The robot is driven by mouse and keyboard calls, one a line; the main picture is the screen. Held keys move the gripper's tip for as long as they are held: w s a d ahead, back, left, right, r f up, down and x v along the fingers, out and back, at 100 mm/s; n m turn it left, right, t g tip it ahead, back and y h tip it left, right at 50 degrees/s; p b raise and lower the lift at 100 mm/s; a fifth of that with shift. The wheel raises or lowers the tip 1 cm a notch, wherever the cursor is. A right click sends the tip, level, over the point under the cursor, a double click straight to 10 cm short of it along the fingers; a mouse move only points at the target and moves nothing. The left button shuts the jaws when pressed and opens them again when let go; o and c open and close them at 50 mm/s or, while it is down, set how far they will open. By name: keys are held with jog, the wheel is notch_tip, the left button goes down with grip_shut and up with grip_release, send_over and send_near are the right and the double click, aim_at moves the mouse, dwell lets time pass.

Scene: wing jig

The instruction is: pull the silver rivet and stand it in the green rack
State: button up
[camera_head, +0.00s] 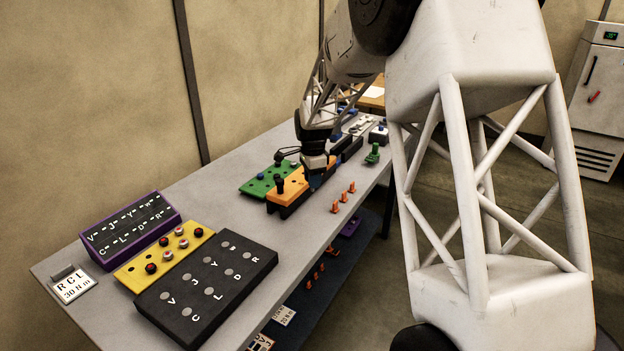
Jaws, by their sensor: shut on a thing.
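My gripper (316,168) is at the right end of the orange block (290,190), in the middle of the bench. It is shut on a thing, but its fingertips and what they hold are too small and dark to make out. I cannot tell the silver rivet apart in this view. The green rack (256,186) is a flat green board just left of and behind the orange block, with small dark and blue spots on it. A dark knob (279,183) stands up near the left end of the orange block.
Several orange pegs (343,197) stand along the bench's right edge. A green fixture (373,154) is farther back. In front lie a yellow board (135,272) with red and pale knobs, a black lettered panel (205,285) and a purple lettered box (130,226). Bare bench (225,215) lies between.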

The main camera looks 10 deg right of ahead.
dwell(0.3)
jog(key=w+a, duration=0.6)
jog(key=w, duration=0.3)
jog(key=w+a, duration=0.6)
jog(key=w, duration=0.3)
jog(key=shift+a+f, duration=0.2)
jog(key=shift+f, duration=0.2)
jog(key=shift+f, duration=3)
jog(key=shift+f, duration=0.35)
jog(key=shift+f, duration=0.4)
jog(key=shift+f, duration=0.6)
